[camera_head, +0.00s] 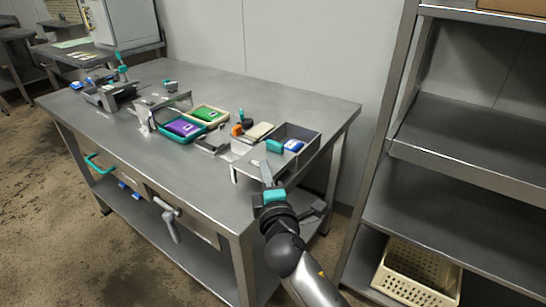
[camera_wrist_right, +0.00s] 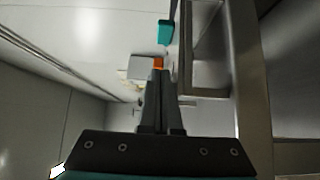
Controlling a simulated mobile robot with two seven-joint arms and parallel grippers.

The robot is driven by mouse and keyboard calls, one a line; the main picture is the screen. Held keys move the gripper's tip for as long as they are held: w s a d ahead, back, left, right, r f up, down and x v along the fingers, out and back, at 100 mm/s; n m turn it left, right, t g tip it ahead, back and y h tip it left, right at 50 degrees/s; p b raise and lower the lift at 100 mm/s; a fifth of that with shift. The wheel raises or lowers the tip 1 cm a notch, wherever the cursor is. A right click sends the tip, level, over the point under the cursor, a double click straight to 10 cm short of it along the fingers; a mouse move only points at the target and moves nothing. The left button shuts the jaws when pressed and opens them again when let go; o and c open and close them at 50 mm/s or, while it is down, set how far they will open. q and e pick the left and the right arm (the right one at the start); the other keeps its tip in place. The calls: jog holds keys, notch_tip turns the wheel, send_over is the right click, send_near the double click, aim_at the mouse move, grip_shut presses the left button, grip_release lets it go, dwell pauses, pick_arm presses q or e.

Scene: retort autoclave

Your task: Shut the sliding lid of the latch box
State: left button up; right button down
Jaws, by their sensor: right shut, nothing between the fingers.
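The grey latch box (camera_head: 312,139) stands near the right end of the steel table. A flat grey lid panel (camera_head: 252,164) reaches out from its left front, and the box's inside shows in part. A teal block (camera_head: 274,146) sits at the inner end of the panel; a teal block also shows in the wrist view (camera_wrist_right: 165,32). A blue item (camera_head: 293,145) lies inside the box. My right gripper (camera_head: 266,172) is at the front edge of the panel, its fingers together and empty; whether it touches cannot be told. Its fingers show in the wrist view (camera_wrist_right: 158,75). My left gripper is out of view.
Fixtures (camera_head: 113,93) stand further left. A steel shelf rack (camera_head: 470,165) with a cream crate (camera_head: 417,274) is at right. The table's front strip is bare.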

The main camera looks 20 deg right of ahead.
aim_at(283, 149)
jog(key=w, duration=0.2)
jog(key=shift+w+d, duration=0.2)
jog(key=shift+w, duration=0.15)
jog(key=w+d+b, duration=0.1)
jog(key=w+d, duration=0.1)
jog(key=shift+d, duration=0.3)
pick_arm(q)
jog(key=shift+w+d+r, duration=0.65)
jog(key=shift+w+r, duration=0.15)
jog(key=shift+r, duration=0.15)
pick_arm(e)
jog(key=shift+w+d, duration=0.3)
jog(key=w+d, duration=0.2)
jog(key=shift+d, duration=0.3)
jog(key=shift+w+d, duration=0.35)
jog(key=shift+d, duration=0.05)
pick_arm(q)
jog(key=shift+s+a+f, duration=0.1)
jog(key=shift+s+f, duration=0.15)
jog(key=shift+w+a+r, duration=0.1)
pick_arm(e)
jog(key=shift+s+a, duration=0.1)
